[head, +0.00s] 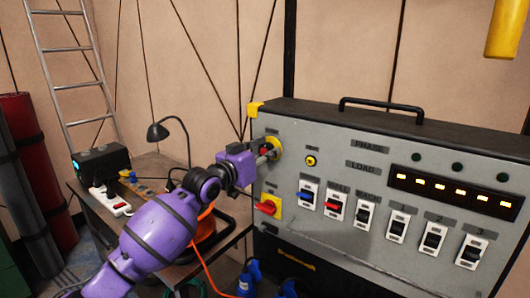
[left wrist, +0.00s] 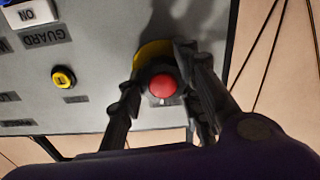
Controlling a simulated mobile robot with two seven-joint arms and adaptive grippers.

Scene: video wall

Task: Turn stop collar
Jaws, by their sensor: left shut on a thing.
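The red stop button (left wrist: 162,86) sits between the two fingers of my left gripper in the left wrist view. A grey collar (left wrist: 166,101) shows just around and below the red cap, with part of a yellow backing plate (left wrist: 152,52) behind it. My left gripper (head: 267,150) reaches the upper left of the control panel (head: 325,150) in the head view, in front of the yellow plate (head: 275,142). It is shut on the stop collar, one finger on each side. The fingers hide much of the collar in the head view. My right gripper is not in view.
A red rotary switch on a yellow plate (head: 267,207) sits below my gripper. A small yellow button (head: 311,161) and several rocker switches (head: 365,210) lie to the right. A cluttered table (head: 150,172) with a black lamp (head: 158,132) stands at left.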

